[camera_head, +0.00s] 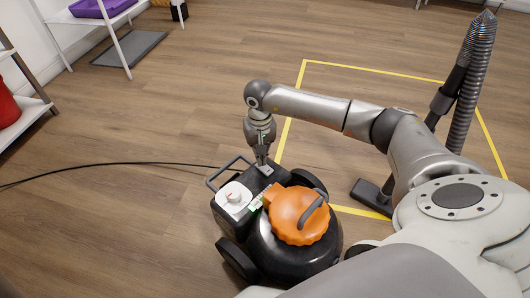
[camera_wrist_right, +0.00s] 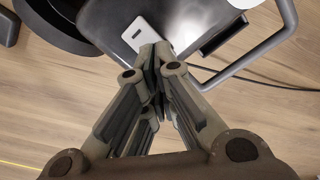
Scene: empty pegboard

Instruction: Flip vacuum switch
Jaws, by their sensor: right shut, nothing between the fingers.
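The vacuum (camera_head: 265,245) stands on the floor in the head view, with a black body and an orange lid (camera_head: 297,215). A small pale plate (camera_head: 266,171) sits on its dark top, and the right wrist view shows a pale plate (camera_wrist_right: 178,22) with a dark mark. I cannot clearly make out the switch. My right gripper (camera_head: 262,163) points down at the pale plate, shut and empty. In the wrist view its fingertips (camera_wrist_right: 155,52) overlap the plate's lower edge; I cannot tell whether they touch. My left gripper is not in view.
A black cable (camera_head: 100,166) runs left. A ribbed hose (camera_head: 472,85) stands at right. Yellow tape (camera_head: 375,70) marks the open floor. Shelves stand at left.

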